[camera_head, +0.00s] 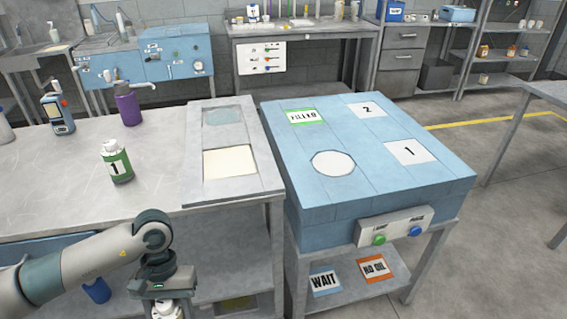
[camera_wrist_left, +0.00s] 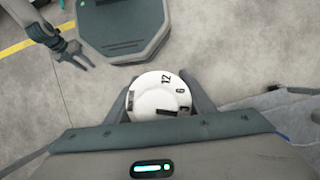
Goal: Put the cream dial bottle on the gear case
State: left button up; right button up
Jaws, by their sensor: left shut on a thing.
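My left gripper (camera_wrist_left: 158,98) is shut on the cream dial bottle (camera_wrist_left: 160,94). In the left wrist view its round pale top shows a dial with 12 and 6 and a dark pointer, between the two fingers. In the head view the left gripper hangs in front of the grey bench, with the bottle's pale top (camera_head: 166,310) at the bottom edge; its lower part is out of frame. My right gripper (camera_wrist_left: 76,52) shows in the left wrist view, fingers apart and empty. No thing is labelled gear case; I cannot tell which it is.
A blue cabinet (camera_head: 385,187) has a white disc (camera_head: 333,163) and cards FILLED, 1 and 2 on top; WAIT and NO OIL cards lie on its shelf. A green bottle (camera_head: 116,162), purple bottle (camera_head: 127,106) and blue device (camera_head: 58,117) stand on the grey bench (camera_head: 60,190).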

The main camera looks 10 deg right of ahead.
aim_at(378, 162)
jog(key=l+u, duration=0.35)
jog(key=l, duration=3.05)
jog(key=k, duration=0.05)
